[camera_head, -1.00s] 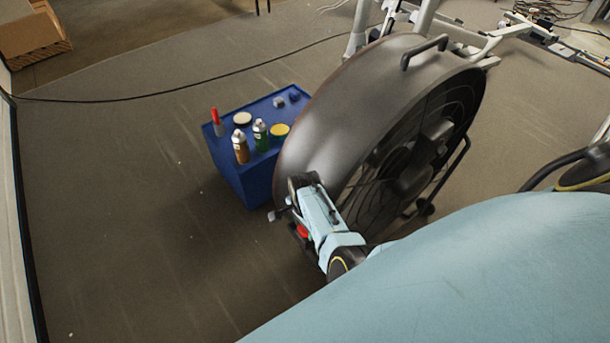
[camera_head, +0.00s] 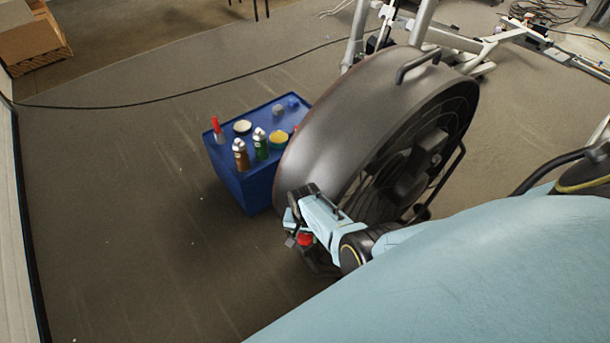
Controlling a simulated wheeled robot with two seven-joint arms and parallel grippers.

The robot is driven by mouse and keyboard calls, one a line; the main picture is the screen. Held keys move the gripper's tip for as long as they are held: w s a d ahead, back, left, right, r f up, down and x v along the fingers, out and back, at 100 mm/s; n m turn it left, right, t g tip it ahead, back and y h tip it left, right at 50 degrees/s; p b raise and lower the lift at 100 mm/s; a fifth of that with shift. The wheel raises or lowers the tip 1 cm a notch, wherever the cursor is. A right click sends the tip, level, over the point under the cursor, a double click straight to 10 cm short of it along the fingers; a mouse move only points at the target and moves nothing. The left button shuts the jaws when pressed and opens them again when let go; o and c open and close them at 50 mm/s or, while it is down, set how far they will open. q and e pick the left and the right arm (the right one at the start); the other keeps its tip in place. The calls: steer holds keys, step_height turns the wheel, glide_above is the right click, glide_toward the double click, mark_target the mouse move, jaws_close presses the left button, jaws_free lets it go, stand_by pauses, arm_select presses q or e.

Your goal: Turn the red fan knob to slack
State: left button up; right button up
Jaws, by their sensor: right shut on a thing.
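The red fan knob (camera_head: 305,239) shows as a small red patch low on the near side of the large dark grey fan (camera_head: 330,130). My right arm comes in from the right across the fan's lower front. Its light blue wrist bends down at the fan's lower left edge. My right gripper (camera_head: 294,237) is at the red knob and shut on it; the wrist hides part of the knob and most of the grip. The knob's angle and any markings cannot be made out. My left gripper is not in view.
A blue box (camera_head: 245,190) stands behind and left of the fan, with spray cans (camera_head: 240,154), tins and a red-topped item on it. White machine frames (camera_head: 425,25) stand behind the fan. A black cable (camera_head: 180,100) crosses the floor. The floor at left is clear.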

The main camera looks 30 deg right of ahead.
mark_target(305, 237)
steer(key=shift+s, duration=0.1)
stand_by(0.4)
steer(key=o, duration=0.7)
step_height(305, 237, up, 13)
steer(key=p, duration=0.7)
steer(key=shift+r, duration=0.15)
